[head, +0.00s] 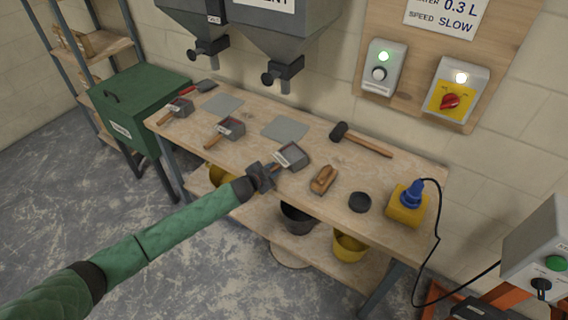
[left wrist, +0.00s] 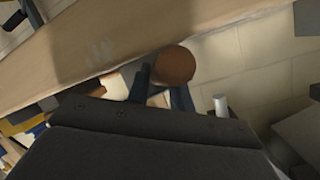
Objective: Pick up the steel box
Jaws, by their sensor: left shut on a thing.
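A grey steel box (head: 293,155) with a pale label and a short handle is at the middle of the bench, near its front edge. My left gripper (head: 268,174) reaches in from the left and is shut on its handle. In the left wrist view, the round brown handle end (left wrist: 175,66) sits between the dark fingers of my left gripper (left wrist: 162,88). I cannot tell whether the box touches the bench top. Two similar boxes with wooden handles, a middle one (head: 231,127) and a left one (head: 181,107), lie farther left. My right gripper is not in view.
The wooden bench (head: 405,167) also carries a mallet (head: 365,140), a wooden float or brush (head: 323,179), a black round item (head: 360,202) and a yellow block with a blue plug (head: 405,207). Two hoppers with dark outlets hang above. Buckets stand on the lower shelf.

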